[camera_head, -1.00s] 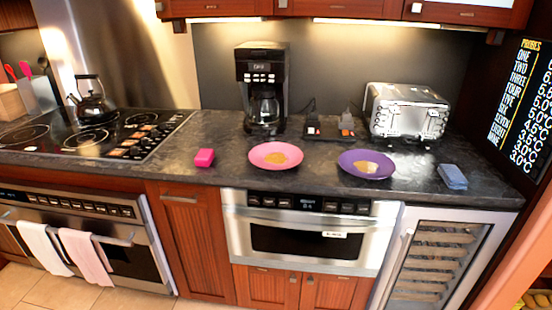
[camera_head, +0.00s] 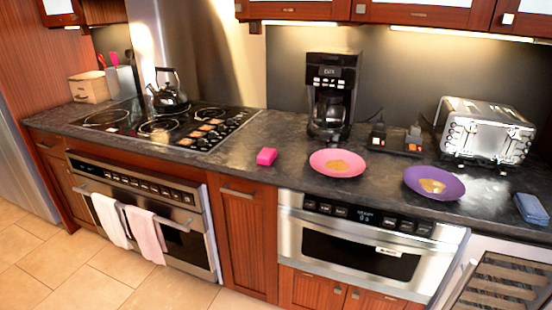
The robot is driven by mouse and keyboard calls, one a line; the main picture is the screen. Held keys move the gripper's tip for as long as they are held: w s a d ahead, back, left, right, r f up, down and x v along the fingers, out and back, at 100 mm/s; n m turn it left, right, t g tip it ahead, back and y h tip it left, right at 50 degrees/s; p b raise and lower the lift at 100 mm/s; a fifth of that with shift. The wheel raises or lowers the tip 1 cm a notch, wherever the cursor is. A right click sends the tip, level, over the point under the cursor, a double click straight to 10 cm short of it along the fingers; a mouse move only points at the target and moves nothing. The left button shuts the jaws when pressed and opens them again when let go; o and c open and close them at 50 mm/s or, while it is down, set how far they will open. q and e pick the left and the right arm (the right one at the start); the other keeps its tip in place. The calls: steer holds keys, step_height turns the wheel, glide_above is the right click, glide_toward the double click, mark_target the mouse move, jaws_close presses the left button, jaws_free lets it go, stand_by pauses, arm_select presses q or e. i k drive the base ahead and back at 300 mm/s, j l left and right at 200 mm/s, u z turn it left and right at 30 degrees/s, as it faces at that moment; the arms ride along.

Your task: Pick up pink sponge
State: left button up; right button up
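The pink sponge (camera_head: 266,156) is a small bright pink block. It lies on the dark countertop between the cooktop and the pink plate, a little back from the counter's front edge. Nothing touches it and it is fully visible. Neither of my grippers shows in the head view.
A pink plate (camera_head: 325,169) and a purple plate (camera_head: 416,189), each with a brownish patch, lie right of the sponge. A kettle (camera_head: 168,95) sits on the cooktop (camera_head: 120,125). Tiled floor (camera_head: 70,255) is clear.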

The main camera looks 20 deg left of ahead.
mark_target(267, 156)
steer(key=i+j, duration=0.3)
steer(key=j, duration=0.15)
steer(key=i+j, duration=0.3)
steer(key=j, duration=0.15)
steer(key=i+j, duration=0.25)
steer(key=j, duration=0.2)
